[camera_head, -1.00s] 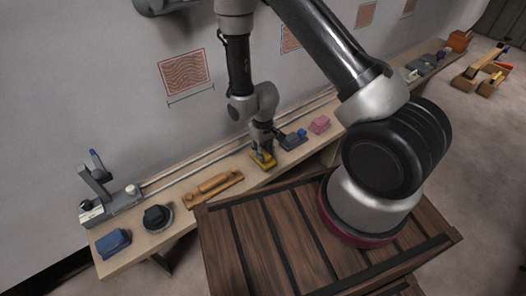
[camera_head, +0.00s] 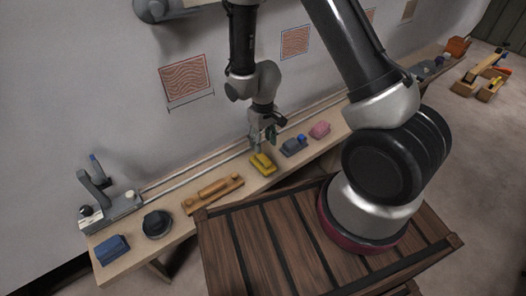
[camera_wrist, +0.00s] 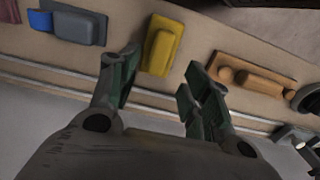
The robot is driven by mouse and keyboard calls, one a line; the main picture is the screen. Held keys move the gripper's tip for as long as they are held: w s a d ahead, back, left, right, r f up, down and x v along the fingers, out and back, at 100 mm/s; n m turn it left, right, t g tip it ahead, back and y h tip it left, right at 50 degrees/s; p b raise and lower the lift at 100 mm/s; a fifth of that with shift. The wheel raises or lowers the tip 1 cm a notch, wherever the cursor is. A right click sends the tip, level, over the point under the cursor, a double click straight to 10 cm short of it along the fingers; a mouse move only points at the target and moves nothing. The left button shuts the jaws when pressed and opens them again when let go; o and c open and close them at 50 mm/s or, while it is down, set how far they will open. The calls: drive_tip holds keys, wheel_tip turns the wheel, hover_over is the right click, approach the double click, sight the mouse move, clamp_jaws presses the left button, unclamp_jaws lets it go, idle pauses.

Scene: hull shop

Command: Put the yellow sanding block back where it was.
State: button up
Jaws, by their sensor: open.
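The yellow sanding block (camera_head: 263,164) lies on the wooden bench (camera_head: 232,168), between a wooden long-handled tool and a grey-blue block. In the wrist view the yellow block (camera_wrist: 161,46) lies beyond the fingertips, near the gap between them. My gripper (camera_head: 262,142) is above and just behind the yellow block, apart from it. In the wrist view my gripper (camera_wrist: 160,76) shows its green-padded fingers spread wide with nothing between them.
Left of the yellow block are the wooden tool (camera_head: 212,193), a dark round tool (camera_head: 157,223), a blue block (camera_head: 112,249) and a grey device (camera_head: 108,205). Right of it are the grey-blue block (camera_head: 293,146) and a pink block (camera_head: 320,130). A rail (camera_head: 190,171) runs along the wall.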

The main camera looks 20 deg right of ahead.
drive_tip(key=s+d+r+m+t, duration=0.1)
drive_tip(key=d+r, duration=0.3)
drive_tip(key=r, duration=0.8)
drive_tip(key=s+d+r+m+t, duration=0.1)
drive_tip(key=d+r, duration=0.2)
drive_tip(key=r, duration=0.9)
drive_tip(key=s+d+r+t, duration=0.1)
drive_tip(key=s+d+r, duration=0.3)
drive_tip(key=s+r, duration=0.3)
drive_tip(key=s+d+r+m+t, duration=0.1)
drive_tip(key=s+d+r, duration=0.3)
drive_tip(key=s+r, duration=0.3)
drive_tip(key=s, duration=0.3)
drive_tip(key=shift+m, duration=0.3)
